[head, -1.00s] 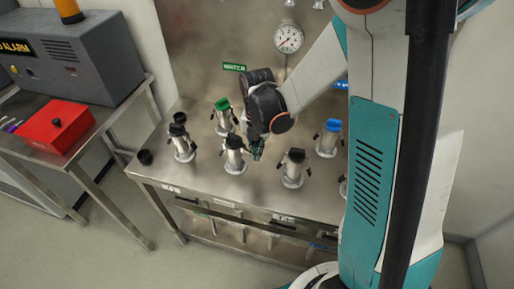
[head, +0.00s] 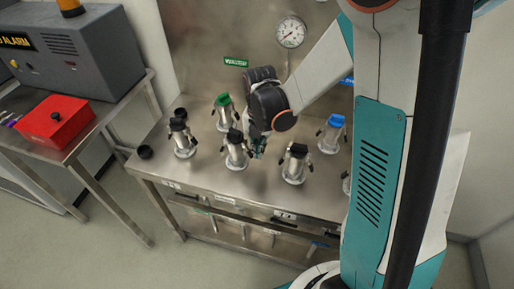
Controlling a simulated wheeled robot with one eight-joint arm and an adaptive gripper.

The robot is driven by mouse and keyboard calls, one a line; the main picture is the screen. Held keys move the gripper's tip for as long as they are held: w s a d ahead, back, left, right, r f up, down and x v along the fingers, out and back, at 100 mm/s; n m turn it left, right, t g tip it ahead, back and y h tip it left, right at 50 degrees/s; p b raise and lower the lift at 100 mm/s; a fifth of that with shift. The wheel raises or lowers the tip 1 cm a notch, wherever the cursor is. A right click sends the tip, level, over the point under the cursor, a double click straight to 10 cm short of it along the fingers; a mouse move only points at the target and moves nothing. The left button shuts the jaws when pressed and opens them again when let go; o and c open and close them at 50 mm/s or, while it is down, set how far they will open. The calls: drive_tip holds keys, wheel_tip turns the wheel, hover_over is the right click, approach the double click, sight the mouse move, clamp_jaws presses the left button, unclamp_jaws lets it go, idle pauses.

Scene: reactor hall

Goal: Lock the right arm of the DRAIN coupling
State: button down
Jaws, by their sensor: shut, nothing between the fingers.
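Several upright metal couplings with black side arms stand on the steel bench. A black-topped coupling (head: 236,155) stands at the front middle, with another black-topped coupling (head: 295,165) to its right and one (head: 183,143) to its left. My gripper (head: 257,150) is small and dark in the head view, low over the bench. It is shut and empty, close beside the right side of the front-middle coupling. I cannot tell whether it touches that coupling's right arm. The front-edge labels are too small to read, so I cannot tell which coupling is DRAIN.
A green-topped coupling (head: 223,115) and a blue-topped coupling (head: 332,134) stand farther back. A loose black cap (head: 145,152) lies at the bench's left edge. A pressure gauge (head: 291,32) is on the back panel. A red box (head: 56,122) sits on the left table.

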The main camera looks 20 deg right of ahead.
wheel_tip(320, 180, up, 6)
drive_tip(key=p, duration=0.4)
idle(0.5)
drive_tip(key=s+r+m+t, duration=0.3)
drive_tip(key=s+r+m, duration=0.4)
drive_tip(key=m, duration=0.7)
drive_tip(key=s+r+m+t, duration=0.4)
drive_tip(key=s+r+m, duration=0.3)
drive_tip(key=r+m, duration=0.3)
drive_tip(key=m, duration=0.4)
drive_tip(key=shift+s, duration=0.3)
drive_tip(key=shift+r, duration=0.1)
